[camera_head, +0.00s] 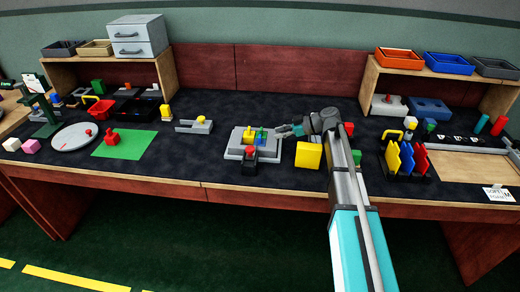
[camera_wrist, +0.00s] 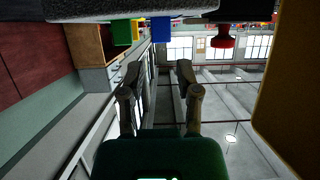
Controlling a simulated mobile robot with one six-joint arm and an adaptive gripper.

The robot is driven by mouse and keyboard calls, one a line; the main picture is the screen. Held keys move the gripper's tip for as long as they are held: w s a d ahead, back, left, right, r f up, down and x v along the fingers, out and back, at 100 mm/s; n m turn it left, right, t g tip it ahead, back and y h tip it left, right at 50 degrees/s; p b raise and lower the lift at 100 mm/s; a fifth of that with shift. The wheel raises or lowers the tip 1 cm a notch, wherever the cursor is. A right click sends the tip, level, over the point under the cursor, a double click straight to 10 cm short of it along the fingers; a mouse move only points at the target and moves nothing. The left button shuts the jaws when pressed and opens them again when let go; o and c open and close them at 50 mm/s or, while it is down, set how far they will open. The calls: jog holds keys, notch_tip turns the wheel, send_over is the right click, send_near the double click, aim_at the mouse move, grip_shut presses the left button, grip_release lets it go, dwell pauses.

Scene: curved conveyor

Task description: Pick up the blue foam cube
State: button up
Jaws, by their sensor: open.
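My gripper (camera_head: 283,131) reaches left over the table, just right of a grey fixture (camera_head: 234,153) with yellow, blue and green pieces on it. In the wrist view my gripper (camera_wrist: 159,73) has its two fingers apart, with nothing between them. A small blue block (camera_head: 260,134) is on the fixture, close to the fingertips. The wrist view shows a blue block (camera_wrist: 161,30) beyond the fingers, beside a green block (camera_wrist: 136,36). Whether this blue block is the foam cube I cannot tell. Another small blue item (camera_head: 57,98) lies at the far left.
A large yellow block (camera_head: 308,155) stands below my arm. A red-topped dark part (camera_head: 250,156) is at the fixture's front. A green mat (camera_head: 125,144) and a round white plate (camera_head: 75,136) lie left. Coloured upright plates (camera_head: 406,158) stand right. Dark tabletop is free left of the fixture.

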aim_at(260, 136)
jog(key=shift+b+x, duration=0.3)
jog(key=shift+x, duration=1.1)
jog(key=shift+b+x, duration=1)
jog(key=shift+x, duration=1.6)
jog(key=c, duration=0.4)
